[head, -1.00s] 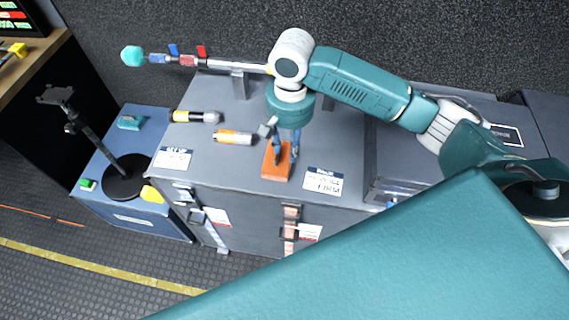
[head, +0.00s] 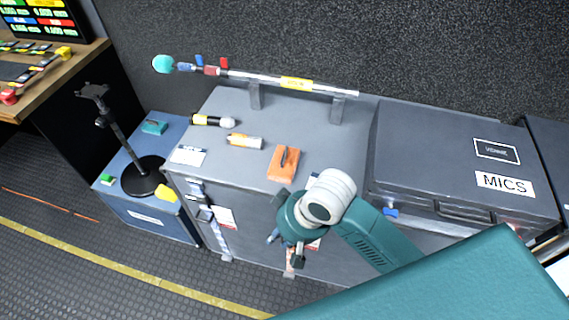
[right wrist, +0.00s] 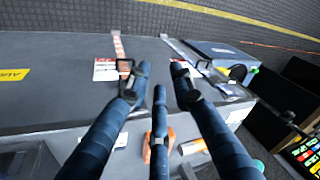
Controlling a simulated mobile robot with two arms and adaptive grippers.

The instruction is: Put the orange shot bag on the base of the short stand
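The orange shot bag (head: 284,165), with a dark strap on top, lies on the grey case near its front edge. The short stand (head: 118,136) is black and upright at the left, with a round base (head: 136,187) on a blue box. My right gripper (head: 284,252) hangs in front of the case, below and apart from the bag. In the right wrist view its fingers (right wrist: 157,82) are spread with nothing between them, and one finger partly hides the orange bag (right wrist: 149,150). My left gripper is not in view.
The grey case (head: 235,108) also carries a microphone (head: 212,121), an orange-and-white cylinder (head: 245,141) and a boom pole (head: 262,79) on two supports. A yellow item (head: 167,192) and a teal item (head: 154,127) lie beside the stand base. A MICS case (head: 450,160) stands at right.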

